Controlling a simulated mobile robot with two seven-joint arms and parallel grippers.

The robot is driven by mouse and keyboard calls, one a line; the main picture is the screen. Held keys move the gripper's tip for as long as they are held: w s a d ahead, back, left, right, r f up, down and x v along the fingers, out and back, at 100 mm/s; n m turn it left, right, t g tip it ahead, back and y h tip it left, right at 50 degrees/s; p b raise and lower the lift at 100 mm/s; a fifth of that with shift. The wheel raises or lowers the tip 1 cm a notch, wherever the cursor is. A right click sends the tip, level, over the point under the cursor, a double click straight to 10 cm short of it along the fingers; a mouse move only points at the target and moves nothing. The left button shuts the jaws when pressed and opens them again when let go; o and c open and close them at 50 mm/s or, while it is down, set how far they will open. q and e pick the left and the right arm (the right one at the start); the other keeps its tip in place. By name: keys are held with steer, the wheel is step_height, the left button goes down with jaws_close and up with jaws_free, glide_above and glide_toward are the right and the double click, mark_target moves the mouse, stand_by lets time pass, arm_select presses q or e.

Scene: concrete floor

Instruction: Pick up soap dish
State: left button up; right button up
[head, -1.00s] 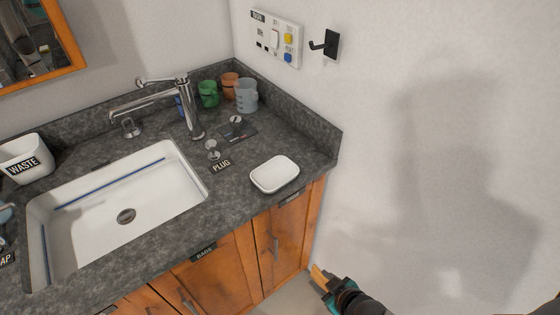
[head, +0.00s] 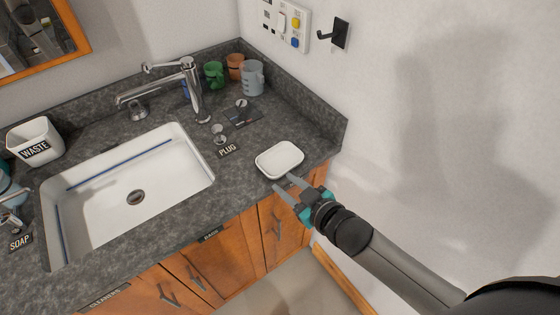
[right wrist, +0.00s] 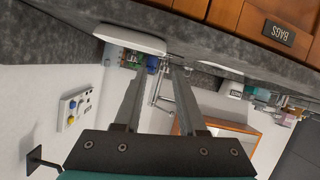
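The white soap dish (head: 280,160) lies flat on the dark stone counter, right of the sink and close to the front edge. In the right wrist view the soap dish (right wrist: 130,38) shows upside down, beyond the fingertips and to their left. My right gripper (head: 283,183) is at the counter's front edge, just in front of the dish. Its two fingers are apart with nothing between them; whether a fingertip touches the dish I cannot tell. It also shows in the right wrist view (right wrist: 166,72). My left gripper is not in view.
The white sink (head: 130,190) and chrome faucet (head: 190,85) are left of the dish. Several cups, including a grey one (head: 252,78), stand at the back corner. The wall (head: 430,120) bounds the right side. Wooden cabinets (head: 215,260) are below.

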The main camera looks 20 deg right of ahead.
mark_target(265, 172)
steer(key=x, duration=0.4)
steer(key=shift+w+f+b, duration=0.15)
steer(key=shift+w+b, duration=0.1)
steer(key=shift+b, duration=0.05)
steer(key=shift+a+b+x, duration=0.2)
steer(key=shift+b+x, duration=0.05)
steer(key=shift+x, duration=1.05)
steer(key=shift+a+b+x, duration=0.2)
steer(key=shift+x, duration=1.1)
steer(key=shift+s, duration=0.15)
jaws_close()
steer(key=shift+s+f, duration=0.1)
steer(key=shift+f, duration=0.1)
